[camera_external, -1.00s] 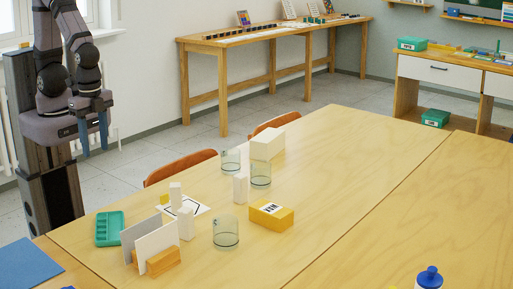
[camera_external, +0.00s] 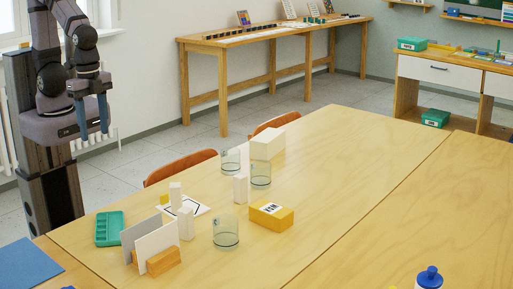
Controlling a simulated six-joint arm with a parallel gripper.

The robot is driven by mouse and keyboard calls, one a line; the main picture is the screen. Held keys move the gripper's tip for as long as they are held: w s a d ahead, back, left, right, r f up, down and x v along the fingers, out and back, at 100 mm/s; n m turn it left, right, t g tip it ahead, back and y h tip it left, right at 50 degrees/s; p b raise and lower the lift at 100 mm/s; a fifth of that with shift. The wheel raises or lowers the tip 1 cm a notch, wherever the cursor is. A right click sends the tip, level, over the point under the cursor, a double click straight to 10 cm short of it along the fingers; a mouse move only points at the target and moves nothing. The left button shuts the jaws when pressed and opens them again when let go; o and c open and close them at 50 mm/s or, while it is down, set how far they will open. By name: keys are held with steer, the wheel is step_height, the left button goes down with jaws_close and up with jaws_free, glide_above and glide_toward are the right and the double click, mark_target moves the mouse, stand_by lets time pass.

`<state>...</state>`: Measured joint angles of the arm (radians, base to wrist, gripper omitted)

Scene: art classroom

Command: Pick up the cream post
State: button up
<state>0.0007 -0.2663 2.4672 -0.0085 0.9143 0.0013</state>
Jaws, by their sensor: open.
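Several pale cream or white upright posts stand on the wooden table. One post (camera_external: 240,189) stands between two clear glasses. My gripper (camera_external: 92,117) hangs at the upper left, pointing down, well away from the posts. Its blue fingers are open and nothing shows between them.
Clear glasses (camera_external: 226,234) stand close to the posts, with others behind (camera_external: 260,175). A grey panel and a white panel (camera_external: 156,243) stand in a wooden holder. A yellow box (camera_external: 271,213), a cream block (camera_external: 267,144) and a green tray (camera_external: 109,229) are nearby.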

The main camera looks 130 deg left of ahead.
steer(key=w+d+f+t+b, duration=0.1)
steer(key=w+f+t+b, duration=0.15)
steer(key=w, duration=0.65)
steer(key=w+d+f+t+b, duration=0.1)
steer(key=w+t, duration=0.3)
steer(key=w, duration=0.4)
step_height(320, 180, up, 2)
steer(key=r+n+t+y+b, duration=0.1)
steer(key=n+t+y+b, duration=0.2)
steer(key=t, duration=0.3)
glide_above(191, 223)
steer(key=s, duration=0.4)
steer(key=shift+m, duration=0.3)
steer(key=f, duration=1.1)
steer(key=d+f, duration=0.1)
steer(key=f, duration=0.5)
steer(key=shift+s+f, duration=0.25)
steer(key=shift+s, duration=0.05)
steer(key=shift+p+x, duration=1.2)
steer(key=shift+x, duration=2.5)
steer(key=shift+t, duration=0.25)
jaws_close()
steer(key=shift+r, duration=0.2)
